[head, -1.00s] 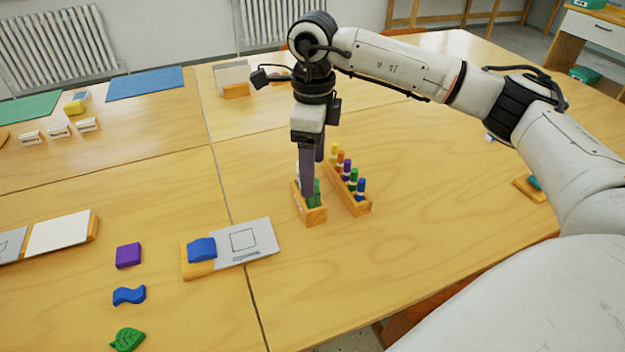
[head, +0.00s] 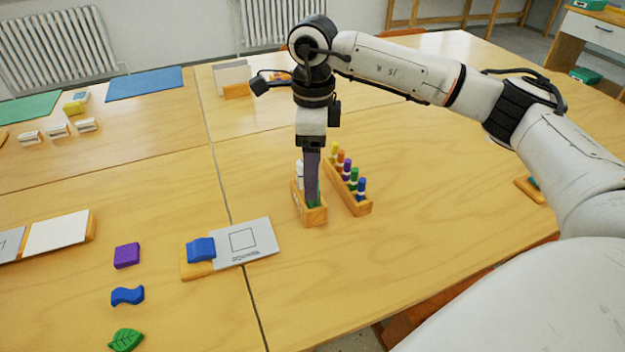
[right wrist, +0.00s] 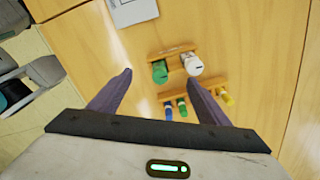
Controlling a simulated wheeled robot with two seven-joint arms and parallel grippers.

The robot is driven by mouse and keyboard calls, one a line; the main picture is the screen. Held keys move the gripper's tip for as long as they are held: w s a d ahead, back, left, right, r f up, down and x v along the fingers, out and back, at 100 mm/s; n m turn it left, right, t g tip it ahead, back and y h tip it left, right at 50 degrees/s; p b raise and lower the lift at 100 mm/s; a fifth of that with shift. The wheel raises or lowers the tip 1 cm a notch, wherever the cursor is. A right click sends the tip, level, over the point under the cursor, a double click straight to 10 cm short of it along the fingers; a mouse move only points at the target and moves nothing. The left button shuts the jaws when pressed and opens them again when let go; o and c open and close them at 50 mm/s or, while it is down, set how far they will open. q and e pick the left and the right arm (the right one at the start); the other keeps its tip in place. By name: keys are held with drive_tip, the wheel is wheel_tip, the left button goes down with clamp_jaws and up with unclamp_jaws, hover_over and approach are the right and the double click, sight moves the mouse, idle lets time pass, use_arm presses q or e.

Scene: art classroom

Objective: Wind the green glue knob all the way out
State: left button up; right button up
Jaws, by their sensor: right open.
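The green glue (head: 317,203) stands at the near end of a small wooden holder (head: 315,219). My right gripper (head: 311,196) points down over it, its near finger hiding most of the glue in the head view. In the right wrist view the green glue (right wrist: 160,73) shows between the two spread fingers (right wrist: 159,78), with a gap on each side. The gripper is open and holds nothing. A white glue (head: 299,172) stands behind in the same holder; its round top also shows in the right wrist view (right wrist: 193,65). My left gripper is out of view.
A wooden rack (head: 361,208) of several coloured pegs stands close on the right. A grey card (head: 255,242) with a blue block (head: 201,249) lies to the left. A purple block (head: 127,255), blue wave (head: 128,296) and green leaf (head: 126,340) lie farther left. The table right of the rack is mostly clear.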

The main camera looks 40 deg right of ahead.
drive_tip(key=shift+f+b, duration=0.4)
drive_tip(key=shift+f, duration=0.3)
drive_tip(key=c, duration=1.5)
drive_tip(key=shift+m, duration=0.8)
drive_tip(key=m+p, duration=0.1)
drive_tip(key=m, duration=0.3)
drive_tip(key=shift+r+m, duration=0.1)
drive_tip(key=shift+m, duration=0.3)
drive_tip(key=m+p, duration=0.1)
drive_tip(key=m, duration=0.4)
drive_tip(key=shift+p, duration=0.3)
